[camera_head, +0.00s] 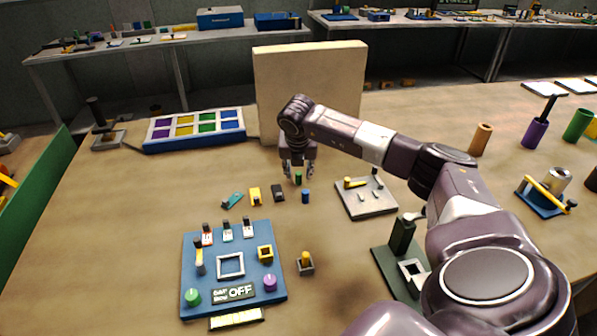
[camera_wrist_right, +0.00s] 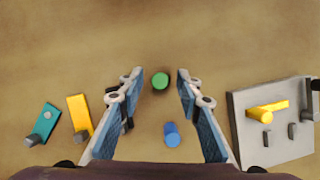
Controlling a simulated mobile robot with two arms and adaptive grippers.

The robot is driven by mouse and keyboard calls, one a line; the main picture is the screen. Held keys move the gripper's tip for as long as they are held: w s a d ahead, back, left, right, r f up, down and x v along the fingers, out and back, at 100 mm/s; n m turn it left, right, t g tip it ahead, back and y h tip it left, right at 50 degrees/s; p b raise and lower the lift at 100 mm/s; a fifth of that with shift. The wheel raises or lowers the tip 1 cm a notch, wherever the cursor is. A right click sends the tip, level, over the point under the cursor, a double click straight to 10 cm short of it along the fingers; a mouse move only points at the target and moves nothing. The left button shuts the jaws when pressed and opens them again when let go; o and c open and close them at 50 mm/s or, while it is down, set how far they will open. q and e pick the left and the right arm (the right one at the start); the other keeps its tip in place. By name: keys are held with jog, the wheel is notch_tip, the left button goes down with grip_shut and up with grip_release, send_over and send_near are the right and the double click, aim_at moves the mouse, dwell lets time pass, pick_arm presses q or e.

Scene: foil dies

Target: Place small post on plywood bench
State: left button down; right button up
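A small green post (camera_head: 298,179) stands upright on the plywood bench (camera_head: 110,240). A small blue post (camera_head: 306,197) stands just nearer to me. My right gripper (camera_head: 298,173) points down over the green post. In the right wrist view its two fingers (camera_wrist_right: 160,82) are spread wide, with the green post (camera_wrist_right: 160,80) between the tips and a gap on each side. The blue post (camera_wrist_right: 171,133) shows between the fingers lower down. Nothing is held. I cannot tell how high the fingertips are above the bench. My left gripper is out of view.
Teal, yellow and black pieces (camera_head: 254,195) lie left of the posts. A grey plate (camera_head: 365,200) with a yellow lever is to the right. A blue panel (camera_head: 235,292) is nearer, and a beige upright board (camera_head: 300,75) stands behind. Bench left of the panel is bare.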

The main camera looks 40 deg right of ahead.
jog(key=shift+r, duration=0.15)
jog(key=b+v, duration=0.2)
jog(key=v, duration=1)
